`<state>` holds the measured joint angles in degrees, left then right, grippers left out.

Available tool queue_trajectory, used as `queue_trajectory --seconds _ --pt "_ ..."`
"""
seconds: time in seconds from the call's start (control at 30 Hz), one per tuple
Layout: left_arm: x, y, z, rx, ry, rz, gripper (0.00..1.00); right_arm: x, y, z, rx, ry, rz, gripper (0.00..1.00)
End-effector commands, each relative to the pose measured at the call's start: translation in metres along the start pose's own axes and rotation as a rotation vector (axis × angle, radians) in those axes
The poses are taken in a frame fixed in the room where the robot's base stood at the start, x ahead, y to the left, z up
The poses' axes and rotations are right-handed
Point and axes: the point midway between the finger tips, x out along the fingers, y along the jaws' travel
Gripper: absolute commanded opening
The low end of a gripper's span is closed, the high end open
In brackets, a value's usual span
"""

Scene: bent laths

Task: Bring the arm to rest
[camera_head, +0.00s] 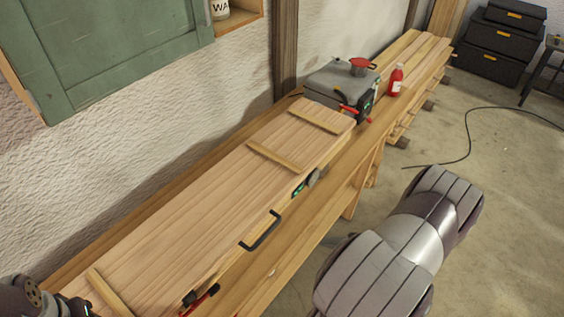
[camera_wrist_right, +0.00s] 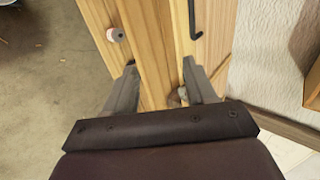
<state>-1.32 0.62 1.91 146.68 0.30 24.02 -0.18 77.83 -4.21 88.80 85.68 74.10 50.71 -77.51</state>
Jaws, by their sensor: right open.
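My right arm (camera_head: 405,250) hangs over the floor beside the front edge of the bench in the head view. Its gripper cannot be made out there. In the right wrist view my right gripper (camera_wrist_right: 160,85) has its two grey fingers wide apart, with nothing held between them. Pale wood shows beyond and between the fingertips. A small roundish thing (camera_wrist_right: 177,97) shows low between the fingers, partly hidden; I cannot tell what it is. My left gripper is not seen.
A long wooden panel (camera_head: 190,205) with cross battens lies on the bench (camera_head: 290,240). A black handle (camera_head: 261,231), a grey machine (camera_head: 335,85) and a red bottle (camera_head: 395,80) stand along it. Black cases (camera_head: 505,40) and a cable (camera_head: 468,135) are on the floor side.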

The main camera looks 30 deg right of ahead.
Motion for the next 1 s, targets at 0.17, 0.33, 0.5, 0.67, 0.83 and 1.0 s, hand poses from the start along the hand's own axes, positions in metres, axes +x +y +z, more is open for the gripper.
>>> queue_trajectory --seconds 0.17,0.33,0.5,0.67,0.83,1.0 --pt "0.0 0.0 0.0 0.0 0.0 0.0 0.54 0.0 0.0 0.0 0.024 0.0 0.001 0.55" --pt "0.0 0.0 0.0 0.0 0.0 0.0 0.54 -0.004 0.017 0.029 0.26 -0.091 0.115 0.55" --pt "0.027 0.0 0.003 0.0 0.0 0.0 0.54 -0.02 0.025 0.057 0.241 -0.263 0.447 0.55" --pt "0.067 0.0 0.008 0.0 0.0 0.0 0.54 -0.013 0.01 0.064 -0.103 -0.321 0.709 0.55" --pt "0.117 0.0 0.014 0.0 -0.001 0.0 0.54 0.027 -0.032 0.088 -0.728 -0.341 0.779 0.55" --pt "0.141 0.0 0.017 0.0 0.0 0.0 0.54 0.061 -0.069 0.134 -1.123 -0.393 0.683 0.55"
